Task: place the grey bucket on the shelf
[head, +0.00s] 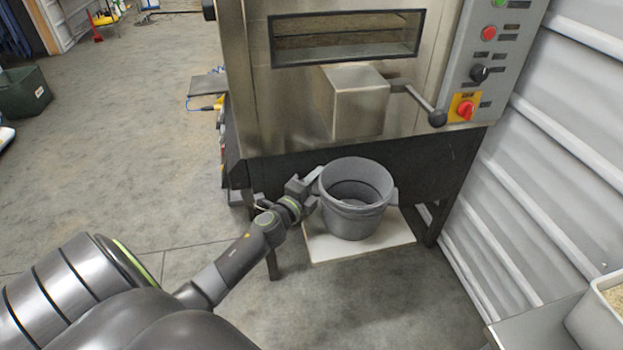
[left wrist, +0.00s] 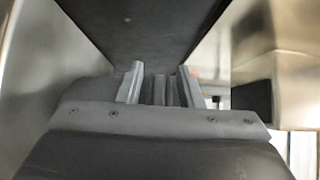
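The grey bucket (head: 343,222) is upright and open-topped, at or just above a pale flat board (head: 325,252) under the steel machine. Its inside looks mostly empty. My left gripper (head: 313,190) is at the bucket's left side, by a pale flat piece near the rim. In the left wrist view my left gripper's two fingers (left wrist: 161,86) stand apart with narrow grey strips between them. I cannot tell whether they grip part of the bucket. My right gripper is out of view. I cannot tell which surface is the shelf.
The steel machine (head: 290,98) overhangs the bucket, with a protruding box and lever (head: 423,104). A corrugated wall (head: 560,170) is close at right. A white bin (head: 598,325) is at lower right.

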